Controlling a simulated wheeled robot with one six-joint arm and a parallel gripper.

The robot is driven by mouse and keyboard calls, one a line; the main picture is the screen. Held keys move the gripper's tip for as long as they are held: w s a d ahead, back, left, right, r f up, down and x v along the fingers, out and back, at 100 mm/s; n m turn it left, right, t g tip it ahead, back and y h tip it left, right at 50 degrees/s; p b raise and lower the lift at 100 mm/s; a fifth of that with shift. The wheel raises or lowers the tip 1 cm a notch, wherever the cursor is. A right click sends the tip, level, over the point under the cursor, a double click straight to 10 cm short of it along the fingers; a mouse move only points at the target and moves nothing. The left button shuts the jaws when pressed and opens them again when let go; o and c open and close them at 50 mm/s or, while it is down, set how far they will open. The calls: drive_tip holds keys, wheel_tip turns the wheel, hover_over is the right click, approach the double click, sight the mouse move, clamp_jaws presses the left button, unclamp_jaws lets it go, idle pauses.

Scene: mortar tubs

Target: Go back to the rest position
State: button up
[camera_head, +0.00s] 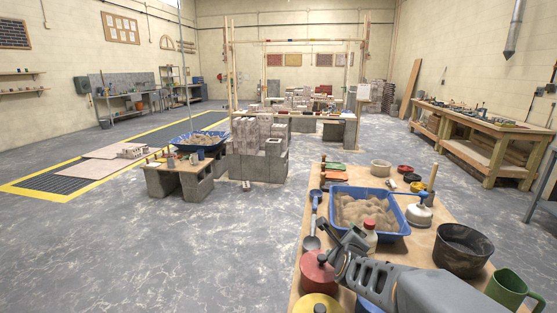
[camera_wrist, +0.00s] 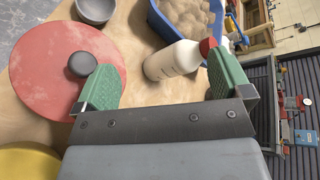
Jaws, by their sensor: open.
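My gripper (camera_head: 345,248) is over the left part of the wooden table (camera_head: 301,262) in the head view. In the wrist view its two green-padded fingers stand wide apart, and my gripper (camera_wrist: 165,85) holds nothing. A red lid with a dark knob (camera_wrist: 50,80) lies close to the left finger; it also shows in the head view (camera_head: 318,268). I cannot tell whether either finger touches these things.
A blue tub of sand-coloured mortar (camera_head: 408,224) stands just behind my gripper. A dark bucket (camera_head: 462,250) and a green mug (camera_head: 508,288) stand to the right, a yellow lid (camera_head: 316,304) in front. A blue-handled ladle (camera_head: 313,222) lies along the left edge. Open floor (camera_head: 200,250) is left of the table.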

drive_tip(key=s+a+r+n+g+y+p, duration=0.1)
drive_tip(key=s+a+n+g+p, duration=0.1)
drive_tip(key=s+n, duration=0.3)
drive_tip(key=s+a+r+n+g+y+p, duration=0.1)
drive_tip(key=s+r+n+g+y, duration=0.1)
drive_tip(key=s+n, duration=0.3)
drive_tip(key=n, duration=0.4)
drive_tip(key=shift+a+r+p, duration=0.15)
drive_tip(key=shift+a+p, duration=0.25)
drive_tip(key=s+n+g+p, duration=0.1)
drive_tip(key=s+n+g, duration=0.1)
drive_tip(key=s+n, duration=0.2)
drive_tip(key=s+d+r+n+g+p, duration=0.1)
drive_tip(key=s+n, duration=0.3)
drive_tip(key=s+n+g+p, duration=0.1)
drive_tip(key=s+n+g, duration=0.1)
drive_tip(key=s+n, duration=0.2)
drive_tip(key=shift+s+d+r+g+h, duration=0.1)
drive_tip(key=shift+d+r+g+h, duration=0.05)
drive_tip(key=shift+g+h, duration=0.15)
drive_tip(key=shift+s+n, duration=0.5)
